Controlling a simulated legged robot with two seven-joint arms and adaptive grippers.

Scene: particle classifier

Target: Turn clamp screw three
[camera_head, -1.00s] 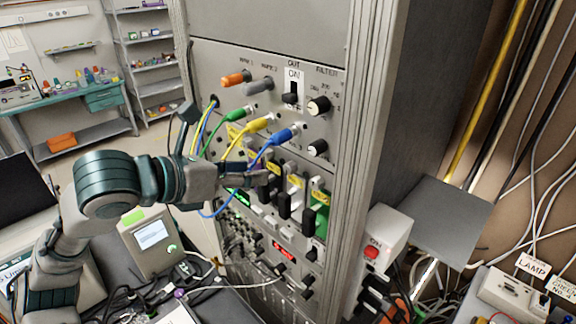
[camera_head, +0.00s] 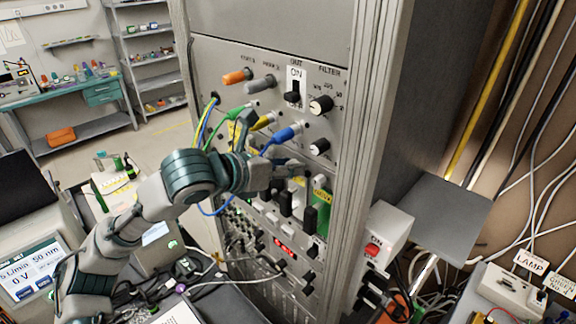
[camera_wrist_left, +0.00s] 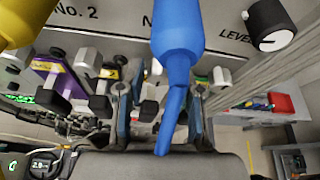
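A row of black clamp handles (camera_head: 285,203) sits on the grey cabinet front, by yellow labels and a green plate (camera_head: 322,208). The handles also show in the left wrist view (camera_wrist_left: 48,97), below lettering that includes "No. 2". I cannot tell which is clamp screw three. My left gripper (camera_head: 273,145) is in front of this row and hides part of it. In the left wrist view its two fingers are apart (camera_wrist_left: 160,100), with a dark clamp part between and beyond them; contact is unclear. A blue plug (camera_head: 284,133) is close to the fingers. My right gripper is out of view.
Green, yellow and blue cables hang in front of the panel around my left gripper. Orange (camera_head: 237,77) and grey (camera_head: 260,85) knobs and a black switch (camera_head: 293,97) are above. A white box with a red switch (camera_head: 373,250) is at the cabinet's right side.

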